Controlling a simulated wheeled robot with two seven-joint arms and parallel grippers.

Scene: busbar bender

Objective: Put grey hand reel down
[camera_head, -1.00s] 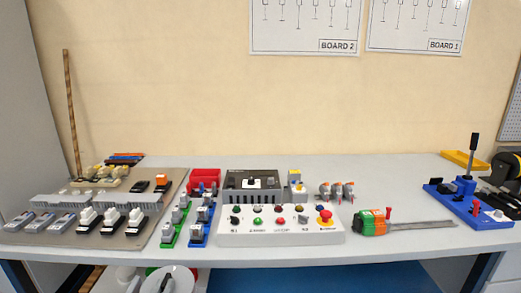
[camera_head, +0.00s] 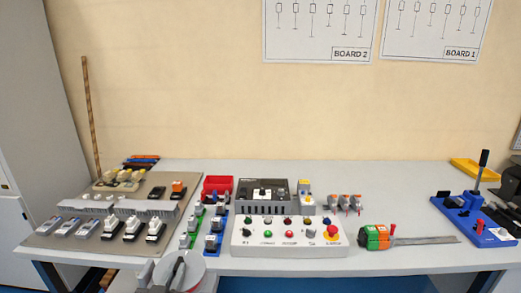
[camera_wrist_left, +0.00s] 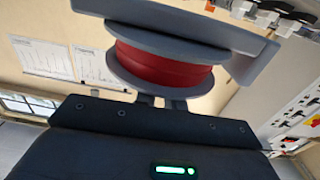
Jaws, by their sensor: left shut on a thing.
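The grey hand reel (camera_head: 190,272) shows at the bottom edge of the head view as a pale disc with a dark grey handle, in front of the table's front edge. In the left wrist view the hand reel (camera_wrist_left: 165,62) has grey flanges, a red winding and a grey frame. My left gripper (camera_wrist_left: 162,101) is shut on it; its two dark fingers meet the reel's lower side. The reel is held in the air, apart from the table top. My right gripper is in neither view.
The table (camera_head: 400,200) carries a grey board of switches (camera_head: 60,235), a white button panel (camera_head: 285,243), a green-orange tool (camera_head: 376,237) and a blue bender (camera_head: 470,215). Bare table lies behind the tool and along the front right.

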